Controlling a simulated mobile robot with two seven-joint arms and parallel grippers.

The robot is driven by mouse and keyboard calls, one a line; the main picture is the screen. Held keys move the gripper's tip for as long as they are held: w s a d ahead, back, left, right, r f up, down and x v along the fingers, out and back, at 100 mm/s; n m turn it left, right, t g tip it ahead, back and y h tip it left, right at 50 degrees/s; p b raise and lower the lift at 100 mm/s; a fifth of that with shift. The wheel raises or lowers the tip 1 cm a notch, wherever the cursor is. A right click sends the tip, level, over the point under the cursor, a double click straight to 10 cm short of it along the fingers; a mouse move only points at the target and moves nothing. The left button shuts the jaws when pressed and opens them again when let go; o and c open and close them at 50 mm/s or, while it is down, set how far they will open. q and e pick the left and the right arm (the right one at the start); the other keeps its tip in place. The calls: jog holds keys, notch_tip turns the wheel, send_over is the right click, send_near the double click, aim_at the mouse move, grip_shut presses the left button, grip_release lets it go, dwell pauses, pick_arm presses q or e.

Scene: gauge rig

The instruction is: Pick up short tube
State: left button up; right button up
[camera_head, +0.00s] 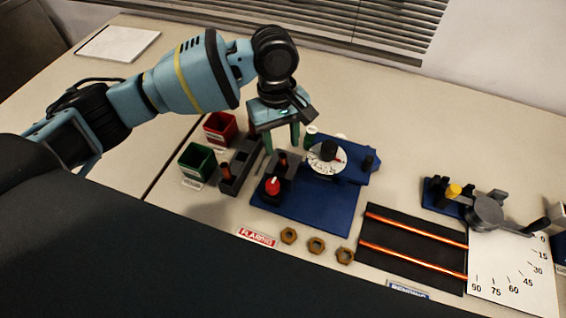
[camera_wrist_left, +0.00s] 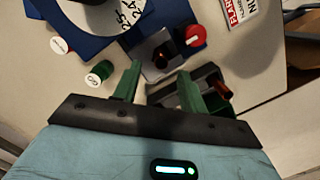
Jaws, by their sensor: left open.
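A short copper tube (camera_head: 283,159) stands upright in a grey clamp block (camera_head: 292,172) on the blue flaring base; only its upper part shows. In the left wrist view the tube (camera_wrist_left: 162,58) appears nearly end-on, just beyond and between my fingertips. My left gripper (camera_head: 282,148) points down above the block. Its green fingers (camera_wrist_left: 160,72) are open, with nothing between them; whether they touch the tube cannot be told. Another short copper tube (camera_head: 225,171) stands in the dark rack (camera_head: 236,180) to the left. My right gripper is out of view.
A red knob (camera_head: 272,186) sits in front of the block, and a dial (camera_head: 327,160) stands to its right. Red (camera_head: 220,128) and green (camera_head: 197,161) bins stand left. Several brass nuts (camera_head: 316,245) and a black mat (camera_head: 408,268) with two long copper tubes lie in front.

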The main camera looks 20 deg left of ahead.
aim_at(283, 155)
pick_arm(q)
jog(key=f, duration=0.5)
jog(key=shift+s+d+b, duration=0.25)
jog(key=shift+s+b, duration=0.1)
jog(key=shift+r, duration=0.1)
grip_shut()
